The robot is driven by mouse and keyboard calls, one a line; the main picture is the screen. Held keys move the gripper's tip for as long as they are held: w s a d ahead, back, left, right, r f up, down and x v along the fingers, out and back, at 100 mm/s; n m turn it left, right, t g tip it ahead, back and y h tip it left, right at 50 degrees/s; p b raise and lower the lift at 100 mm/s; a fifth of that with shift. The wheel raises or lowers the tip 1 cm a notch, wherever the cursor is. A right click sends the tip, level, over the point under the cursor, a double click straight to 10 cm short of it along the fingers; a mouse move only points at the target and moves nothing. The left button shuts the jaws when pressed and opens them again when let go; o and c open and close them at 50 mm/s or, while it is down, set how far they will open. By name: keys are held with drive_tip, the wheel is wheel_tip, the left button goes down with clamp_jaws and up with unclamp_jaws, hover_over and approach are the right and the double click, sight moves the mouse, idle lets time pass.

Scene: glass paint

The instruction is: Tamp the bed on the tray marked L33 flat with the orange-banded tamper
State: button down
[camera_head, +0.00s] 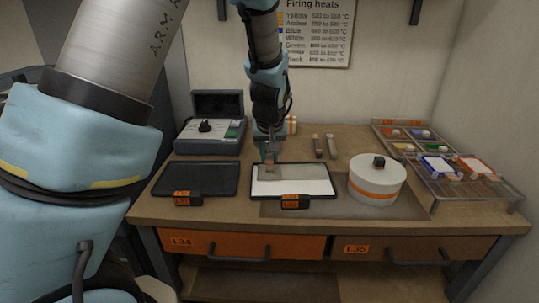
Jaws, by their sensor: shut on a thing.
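A dark tray (325,198) on the bench holds a white bed (300,187); its upper strip looks greyer than the front part. The tray's front carries small orange labels, too small to read for certain. My gripper (268,157) points down over the left back part of this tray. It is shut on a small grey-brown tool, which looks like the tamper (271,173), low at the bed. I cannot tell whether its foot touches the bed. Its band is not visible.
A black empty-looking tray (197,180) lies left. Two hand tools (317,147) lie behind, near a control box (210,132). A white round kiln (377,180) with an orange band stands right. A rack (470,180) with coloured pieces is far right. Drawers (242,246) are below.

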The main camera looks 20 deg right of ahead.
drive_tip(key=shift+r+p, duration=0.4)
drive_tip(key=shift+r, duration=0.45)
drive_tip(key=shift+d, duration=0.1)
drive_tip(key=shift+s+d+p, duration=0.3)
drive_tip(key=shift+s+d, duration=0.05)
drive_tip(key=shift+d, duration=0.55)
drive_tip(key=shift+s+d+p, duration=0.3)
drive_tip(key=shift+s+d, duration=0.1)
drive_tip(key=shift+d, duration=0.5)
drive_tip(key=shift+s+d+p, duration=0.3)
drive_tip(key=shift+s+d, duration=0.05)
drive_tip(key=shift+d, duration=0.65)
drive_tip(key=shift+f, duration=0.15)
drive_tip(key=shift+f+b, duration=0.5)
drive_tip(key=shift+f, duration=0.2)
drive_tip(key=shift+f, duration=0.35)
